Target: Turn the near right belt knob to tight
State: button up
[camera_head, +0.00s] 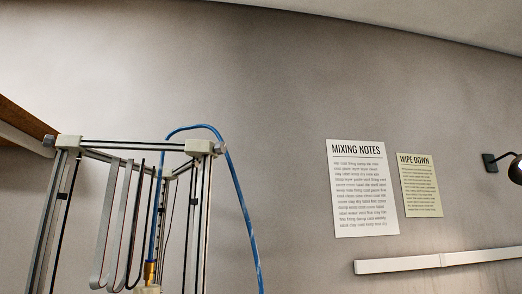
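A tall delta clay printer frame (140,143) stands at the lower left, with its lower part cut off by the picture's bottom edge. Its near right top corner block (199,147) is cream, and a small grey knob (219,147) sticks out on its right side. The knob's setting is too small to read. A similar knob (48,141) sits on the left side of the near left corner block (69,142). My gripper is not in view.
A blue hose (240,190) arches over the frame and drops right of the near right corner. Several looped strips (120,225) hang inside the frame. Two notices (361,190) (419,185), a white rail (440,260) and a black lamp (514,168) are at the right.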

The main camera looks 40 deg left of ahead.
aim_at(220, 148)
jog(key=i, duration=0.85)
jog(key=u, duration=1.65)
